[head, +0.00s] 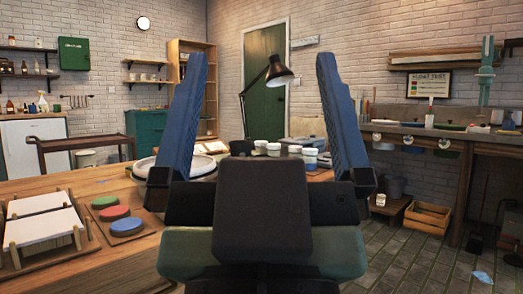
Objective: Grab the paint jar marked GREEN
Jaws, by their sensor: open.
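My gripper (262,62) is in the middle of the head view, with its two blue fingers spread wide and nothing between them. Beyond it, on the wooden table, stands a group of small paint jars with white lids. The nearest jar (310,160) has a blue band. Other white-lidded jars (273,149) stand to its left, partly hidden by my gripper's body. No label is readable, so I cannot tell which jar is marked GREEN. The jars are well beyond my gripper and apart from it.
A white plate (145,168) lies partly behind my left finger. Green, red and blue discs (115,212) sit on a board at left, beside a wooden rack (80,236) with white panels. A black desk lamp (279,75) rises behind the jars. The floor at right (410,258) is largely open.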

